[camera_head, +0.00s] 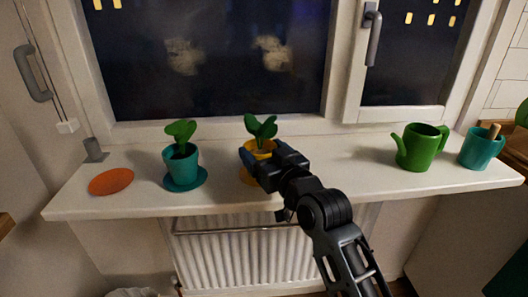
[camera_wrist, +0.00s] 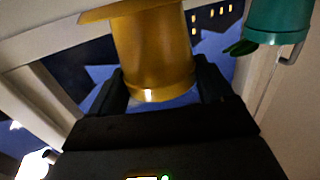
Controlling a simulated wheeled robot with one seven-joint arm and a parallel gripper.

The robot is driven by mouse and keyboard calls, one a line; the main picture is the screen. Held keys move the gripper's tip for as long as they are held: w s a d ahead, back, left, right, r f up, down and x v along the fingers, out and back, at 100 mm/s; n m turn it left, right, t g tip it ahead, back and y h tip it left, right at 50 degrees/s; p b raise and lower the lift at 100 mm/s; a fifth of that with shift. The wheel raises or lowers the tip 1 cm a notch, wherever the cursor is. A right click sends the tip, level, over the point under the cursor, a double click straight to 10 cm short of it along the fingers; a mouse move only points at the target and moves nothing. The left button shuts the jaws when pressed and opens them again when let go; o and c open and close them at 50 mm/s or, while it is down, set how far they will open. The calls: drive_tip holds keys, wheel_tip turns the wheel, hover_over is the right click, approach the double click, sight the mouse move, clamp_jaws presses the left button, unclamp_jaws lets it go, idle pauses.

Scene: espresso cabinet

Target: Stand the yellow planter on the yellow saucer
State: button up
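The yellow planter (camera_head: 262,146), with a green plant in it, is at the middle of the sill in the head view, partly hidden by my gripper (camera_head: 262,163). In the wrist view the planter (camera_wrist: 152,50) sits between my two dark fingers (camera_wrist: 160,88), which lie close against its sides; my gripper looks shut on it. The yellow saucer (camera_head: 248,180) shows below the planter in the head view and at the top edge of the wrist view (camera_wrist: 100,14). The planter looks upright over the saucer; I cannot tell whether its base touches it.
A teal planter (camera_head: 181,163) on a teal saucer (camera_head: 185,184) stands left of my gripper. An orange disc (camera_head: 111,181) lies farther left. A green watering can (camera_head: 420,148) and a teal pot (camera_head: 480,149) stand at the right. The sill (camera_head: 345,172) between is clear.

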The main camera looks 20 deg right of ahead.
drive_tip(key=o, duration=0.3)
drive_tip(key=shift+r, duration=0.1)
drive_tip(key=shift+r, duration=0.25)
drive_tip(key=s, duration=0.8)
drive_tip(key=s+b, duration=0.1)
drive_tip(key=s, duration=0.3)
drive_tip(key=shift+d+f, duration=0.15)
drive_tip(key=shift+d, duration=0.25)
drive_tip(key=shift+f, duration=0.1)
